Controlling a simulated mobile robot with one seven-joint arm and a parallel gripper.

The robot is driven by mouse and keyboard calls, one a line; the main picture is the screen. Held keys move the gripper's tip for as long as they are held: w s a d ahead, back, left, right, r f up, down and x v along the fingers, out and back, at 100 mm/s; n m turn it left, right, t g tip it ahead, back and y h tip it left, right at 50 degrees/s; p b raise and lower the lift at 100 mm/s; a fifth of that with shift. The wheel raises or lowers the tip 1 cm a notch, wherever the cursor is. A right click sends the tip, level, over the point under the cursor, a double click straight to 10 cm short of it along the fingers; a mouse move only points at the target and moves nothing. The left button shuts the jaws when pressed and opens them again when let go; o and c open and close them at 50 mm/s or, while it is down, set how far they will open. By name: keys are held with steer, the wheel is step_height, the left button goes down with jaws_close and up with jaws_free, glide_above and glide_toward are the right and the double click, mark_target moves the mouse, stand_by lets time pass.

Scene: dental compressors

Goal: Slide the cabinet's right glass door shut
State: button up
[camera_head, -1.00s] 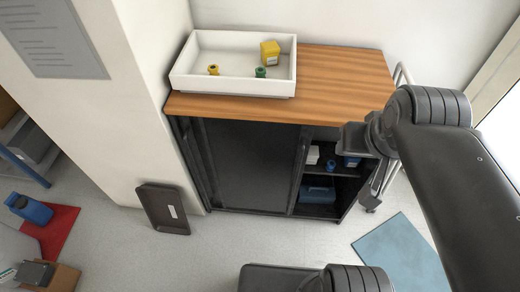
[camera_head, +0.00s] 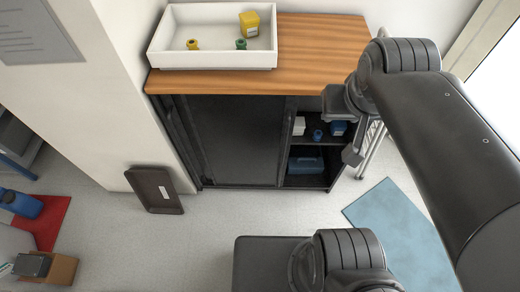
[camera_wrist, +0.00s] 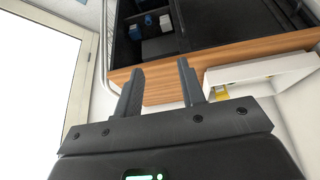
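The cabinet has a wooden top (camera_head: 315,45) and a dark body. A dark door panel (camera_head: 235,140) covers its left and middle part. The right part (camera_head: 312,140) is open, with its shelves exposed. I cannot tell the two glass doors apart clearly. My gripper (camera_wrist: 160,66) is open and empty, with its two fingers apart in the wrist view. There the cabinet appears upside down, its wooden edge (camera_wrist: 235,50) beyond the fingers. In the head view my gripper is by the cabinet's front right corner, its fingers partly hidden by the wrist; contact cannot be told.
A white tray (camera_head: 212,60) with yellow and green items stands on the cabinet. Small containers and a blue box (camera_head: 306,165) sit inside the open part. A white rail (camera_head: 372,145) stands at the right. A dark tray (camera_head: 154,190) leans against the wall. A blue mat (camera_head: 390,215) lies right.

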steer(key=w+f+g+h, duration=0.1)
steer(key=w+f, duration=0.1)
steer(key=f, duration=0.1)
steer(key=w+f+g+h, duration=0.2)
steer(key=f, duration=0.1)
steer(key=w+f+g+h, duration=0.2)
steer(key=w+f, duration=0.1)
steer(key=f, duration=0.1)
steer(key=shift+a, duration=0.4)
jaws_close()
steer(key=w+a+f+n+t+h, duration=0.2)
steer(key=w+a+f+t+h, duration=0.15)
steer(key=f, duration=0.45)
steer(key=w+a+f+n+t+h, duration=0.2)
steer(key=a+f+h, duration=0.1)
steer(key=a+f, duration=0.3)
steer(key=w+a+f+n+t+h, duration=0.2)
steer(key=w+a+f+h, duration=0.1)
steer(key=f, duration=0.6)
steer(key=s+a+f+n+t+y, duration=0.1)
steer(key=a+f+n+t+y, duration=0.1)
steer(key=a+f+n+t, duration=0.3)
steer(key=s+f+t+y, duration=0.1)
steer(key=f+t+y, duration=0.2)
steer(key=f, duration=0.5)
steer(key=s+d+x, duration=0.1)
steer(key=d+x, duration=0.1)
steer(key=x, duration=1)
steer(key=shift+s+d, duration=0.25)
steer(key=shift+d, duration=0.05)
